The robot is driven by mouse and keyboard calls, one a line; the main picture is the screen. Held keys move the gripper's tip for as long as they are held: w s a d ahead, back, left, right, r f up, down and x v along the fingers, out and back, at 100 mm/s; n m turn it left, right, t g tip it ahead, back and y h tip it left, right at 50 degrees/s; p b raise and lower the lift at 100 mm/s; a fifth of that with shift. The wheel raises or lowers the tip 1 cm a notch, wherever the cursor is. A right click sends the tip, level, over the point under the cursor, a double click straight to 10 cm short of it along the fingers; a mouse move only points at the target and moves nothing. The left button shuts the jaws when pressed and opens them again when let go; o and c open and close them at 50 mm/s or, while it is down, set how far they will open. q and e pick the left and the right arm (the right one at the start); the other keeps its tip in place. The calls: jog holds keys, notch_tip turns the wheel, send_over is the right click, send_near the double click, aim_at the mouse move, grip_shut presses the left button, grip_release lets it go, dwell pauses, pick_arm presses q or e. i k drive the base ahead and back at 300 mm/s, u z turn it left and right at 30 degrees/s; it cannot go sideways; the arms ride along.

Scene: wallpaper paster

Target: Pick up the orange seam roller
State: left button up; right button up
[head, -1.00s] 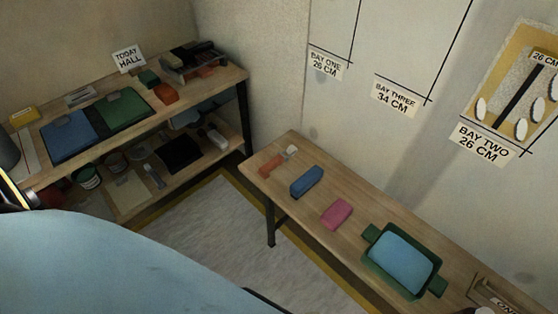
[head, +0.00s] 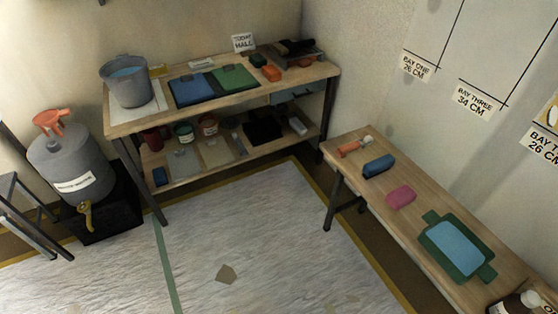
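An orange tool with a pale end piece (head: 349,149) lies at the far end of the wooden bench (head: 445,205) on the right. It looks like the seam roller, though it is small in the head view. A blue block (head: 378,166) lies just nearer than it on the bench, apart from it. Neither of my grippers shows in this view.
A two-level worktable (head: 130,121) stands at the back with a bucket (head: 129,88). A grey drum (head: 70,165) stands left. The covered floor (head: 250,240) is mostly clear.

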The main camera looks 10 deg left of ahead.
aim_at(341, 151)
jog(key=z, duration=1.1)
jog(key=k, duration=0.15)
jog(key=u, duration=1.7)
jog(key=i, duration=1.8)
jog(key=z, duration=1.65)
jog(key=i, duration=0.7)
jog(key=z, duration=0.7)
